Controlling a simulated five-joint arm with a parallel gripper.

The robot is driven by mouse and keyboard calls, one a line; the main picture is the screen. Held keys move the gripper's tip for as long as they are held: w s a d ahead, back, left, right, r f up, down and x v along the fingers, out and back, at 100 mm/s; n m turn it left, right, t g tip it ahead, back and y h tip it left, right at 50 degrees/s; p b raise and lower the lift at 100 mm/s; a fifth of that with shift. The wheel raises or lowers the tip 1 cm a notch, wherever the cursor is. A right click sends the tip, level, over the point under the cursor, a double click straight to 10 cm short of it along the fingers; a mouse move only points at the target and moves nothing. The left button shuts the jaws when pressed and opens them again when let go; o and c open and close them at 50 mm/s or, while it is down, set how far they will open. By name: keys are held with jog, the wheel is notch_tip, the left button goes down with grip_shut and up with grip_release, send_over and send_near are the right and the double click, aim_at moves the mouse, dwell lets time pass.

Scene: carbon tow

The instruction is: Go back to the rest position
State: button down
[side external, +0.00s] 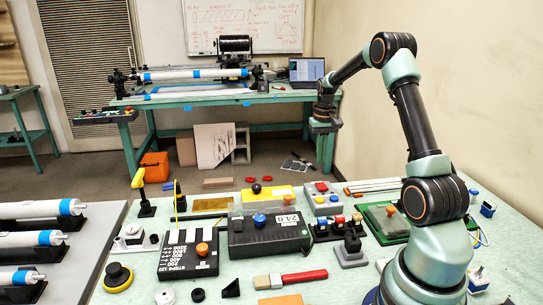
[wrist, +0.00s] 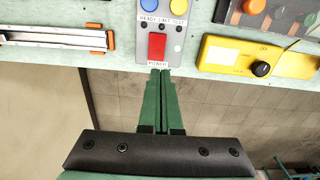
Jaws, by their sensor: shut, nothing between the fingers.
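My gripper (side external: 322,126) is raised above the far edge of the green work table in the side external view, with my arm arched up from the right. In the wrist view its two green fingers (wrist: 160,72) lie side by side, closed, with nothing held. Their tips overlap the picture just below the red switch (wrist: 157,46) of a grey button box (wrist: 143,22). The side view shows the fingers well above the table, apart from the box.
The work table (side external: 340,276) holds a black box with a display (side external: 270,236), a yellow box (side external: 262,195), a red-handled brush (side external: 290,279) and several control units. White rollers (side external: 40,209) lie at the left. A wall stands at the right.

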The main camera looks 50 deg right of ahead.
jog(key=a+r+n+t, duration=0.1)
jog(key=a+r+n, duration=0.1)
jog(key=a+r, duration=0.55)
jog(key=a+r+n+t, duration=0.15)
jog(key=a+r, duration=0.25)
jog(key=a, duration=0.6)
jog(key=s+a+n+t, duration=0.1)
jog(key=s+a+n, duration=0.1)
jog(key=s+a, duration=0.2)
jog(key=s+a+r+n+t, duration=0.1)
jog(key=s+a+n+t, duration=0.1)
jog(key=a, duration=0.9)
jog(key=shift+s+r+n, duration=0.25)
jog(key=shift+s+n, duration=0.4)
jog(key=shift+s, duration=0.3)
